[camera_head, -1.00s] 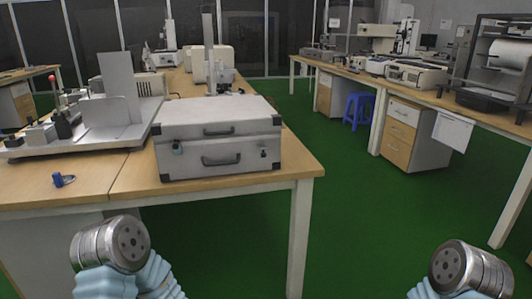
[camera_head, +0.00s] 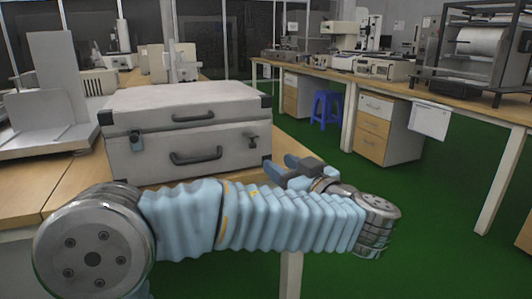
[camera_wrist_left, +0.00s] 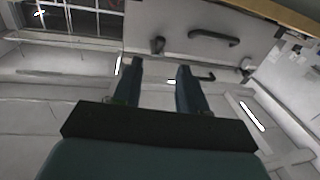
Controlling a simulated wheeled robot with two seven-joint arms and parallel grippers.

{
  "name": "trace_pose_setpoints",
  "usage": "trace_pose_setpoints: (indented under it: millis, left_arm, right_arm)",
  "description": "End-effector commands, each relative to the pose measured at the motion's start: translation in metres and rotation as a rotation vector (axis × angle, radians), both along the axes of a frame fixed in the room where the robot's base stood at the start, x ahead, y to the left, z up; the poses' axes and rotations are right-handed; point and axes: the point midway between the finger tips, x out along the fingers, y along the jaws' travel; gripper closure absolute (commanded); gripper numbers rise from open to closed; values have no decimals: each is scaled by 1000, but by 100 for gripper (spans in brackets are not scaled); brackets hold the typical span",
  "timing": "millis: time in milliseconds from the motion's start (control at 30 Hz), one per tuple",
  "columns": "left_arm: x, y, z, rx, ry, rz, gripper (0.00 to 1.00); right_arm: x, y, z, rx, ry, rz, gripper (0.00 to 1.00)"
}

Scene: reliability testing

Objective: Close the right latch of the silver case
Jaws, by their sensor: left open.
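The silver case (camera_head: 225,160) stands on the table with its lid down. Its right latch (camera_head: 252,141) is at the right of the front face and seems to stick out a little; its exact angle is too small to tell. The left latch (camera_head: 136,140) sits at the left of the front. My left gripper (camera_head: 296,166) is open and empty, just right of the case's front right corner, apart from the latch. In the left wrist view, the case appears upside down, with the right latch (camera_wrist_left: 157,45) beyond the two open fingers (camera_wrist_left: 160,82). My right gripper is out of view.
My left arm crosses in front of the case and hides the table's front edge. A metal stand (camera_head: 50,100) is left of the case. Right of the table is open green floor (camera_head: 310,150), with a blue stool (camera_head: 326,106) and a drawer cabinet (camera_head: 385,130) behind.

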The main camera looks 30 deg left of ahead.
Motion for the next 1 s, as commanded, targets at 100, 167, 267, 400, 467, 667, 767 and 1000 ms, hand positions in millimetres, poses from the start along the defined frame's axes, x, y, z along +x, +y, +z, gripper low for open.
trace_pose_setpoints:
  millis: [100, 167, 267, 400, 467, 667, 767, 1000]
  left_arm:
    - [12, 22, 1, -1, 5, 5, 58]
    - [19, 34, 1, 0, 6, 6, 58]
    - [32, 54, 1, 0, 7, 5, 58]
    - [47, 79, 0, 1, 9, 3, 58]
    - [52, 88, 0, 0, 9, 3, 58]
    - [63, 105, -1, 0, 10, 0, 58]
    - [65, 107, -2, 0, 10, -1, 58]
    - [65, 107, -2, 0, 10, -1, 61]
  right_arm:
    - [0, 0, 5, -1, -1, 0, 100]
    - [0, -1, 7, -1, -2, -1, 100]
    - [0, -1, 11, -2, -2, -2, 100]
    - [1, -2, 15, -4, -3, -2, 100]
    - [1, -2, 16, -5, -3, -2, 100]
    - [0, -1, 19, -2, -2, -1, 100]
    - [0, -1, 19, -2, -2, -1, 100]
    - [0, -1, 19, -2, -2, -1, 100]
